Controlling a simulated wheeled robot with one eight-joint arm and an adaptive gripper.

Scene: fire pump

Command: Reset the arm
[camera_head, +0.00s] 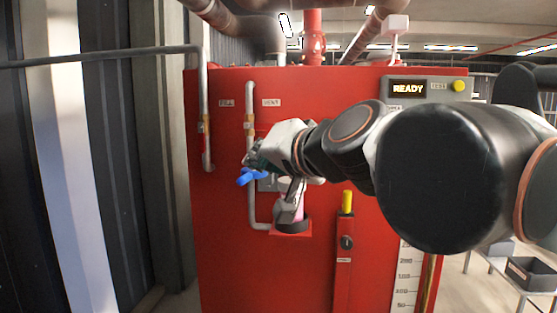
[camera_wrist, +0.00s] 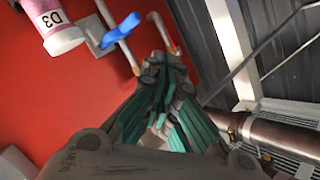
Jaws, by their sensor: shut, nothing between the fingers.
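My arm reaches in from the right of the head view, in front of a red fire pump cabinet (camera_head: 222,240). My gripper (camera_head: 254,160) is at the arm's left end, near a blue handle (camera_head: 252,176). In the wrist view my gripper (camera_wrist: 165,75) has its teal and grey fingers together, with nothing between them. The blue handle (camera_wrist: 122,28) sits left of the fingertips there and appears apart from them. A white and pink container labelled D3 (camera_wrist: 55,27) is at the upper left. In the head view the container's pink part (camera_head: 298,205) is mostly hidden by my arm.
A grey pipe (camera_head: 250,200) runs down the cabinet face. A yellow-topped part (camera_head: 347,203) stands right of the container. A panel (camera_head: 424,88) reads READY. Dark wall columns (camera_head: 108,150) stand at the left. A rack with a dark bin (camera_head: 532,272) is at the lower right.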

